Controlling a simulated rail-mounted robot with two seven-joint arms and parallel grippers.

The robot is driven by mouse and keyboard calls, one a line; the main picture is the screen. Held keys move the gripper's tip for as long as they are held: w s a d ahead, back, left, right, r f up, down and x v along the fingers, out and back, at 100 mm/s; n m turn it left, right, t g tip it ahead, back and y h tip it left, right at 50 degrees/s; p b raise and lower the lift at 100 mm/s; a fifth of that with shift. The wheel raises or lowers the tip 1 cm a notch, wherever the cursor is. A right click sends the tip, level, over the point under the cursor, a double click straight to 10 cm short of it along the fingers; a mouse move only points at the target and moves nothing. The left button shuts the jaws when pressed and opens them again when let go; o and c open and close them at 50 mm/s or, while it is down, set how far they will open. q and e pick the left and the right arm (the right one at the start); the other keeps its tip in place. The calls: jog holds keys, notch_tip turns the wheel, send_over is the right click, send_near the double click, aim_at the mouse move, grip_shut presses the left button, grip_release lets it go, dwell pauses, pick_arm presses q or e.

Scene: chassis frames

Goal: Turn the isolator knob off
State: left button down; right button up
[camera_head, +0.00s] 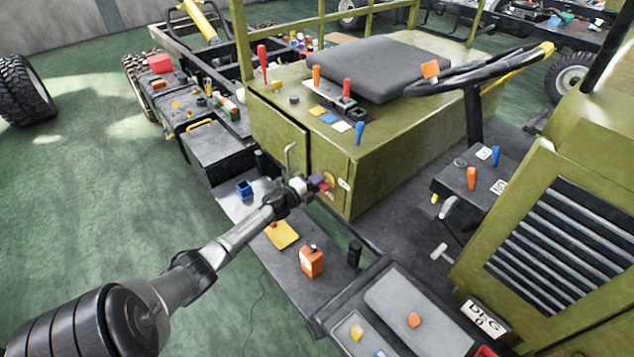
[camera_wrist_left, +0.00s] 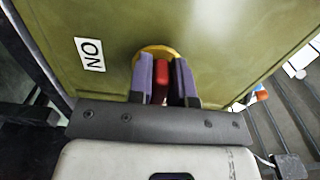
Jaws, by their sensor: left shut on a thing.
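The red isolator knob (camera_wrist_left: 162,73) sits on a yellow round plate (camera_wrist_left: 154,51) on the side panel of the olive green seat box. My left gripper (camera_wrist_left: 162,82) has its purple-padded fingers on either side of the knob, shut on it. In the head view my left gripper (camera_head: 319,182) is at the panel and mostly hides the knob; part of the yellow plate (camera_head: 330,179) shows. My right gripper is not in view.
An open door with a hooked handle (camera_head: 289,158) is left of the panel. Levers (camera_head: 347,88) stand on top of the seat box.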

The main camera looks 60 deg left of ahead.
pick_arm(q)
jog(key=c, duration=1.1)
grip_release()
jog(key=shift+s+d+p, duration=0.3)
jog(key=shift+s+d, duration=0.05)
jog(key=shift+s, duration=1.9)
jog(key=shift+s+d+p, duration=0.3)
jog(key=shift+s+d, duration=0.05)
jog(key=shift+s, duration=1.95)
jog(key=shift+s+d+p, duration=0.3)
jog(key=shift+s+d, duration=0.05)
jog(key=shift+s, duration=1.9)
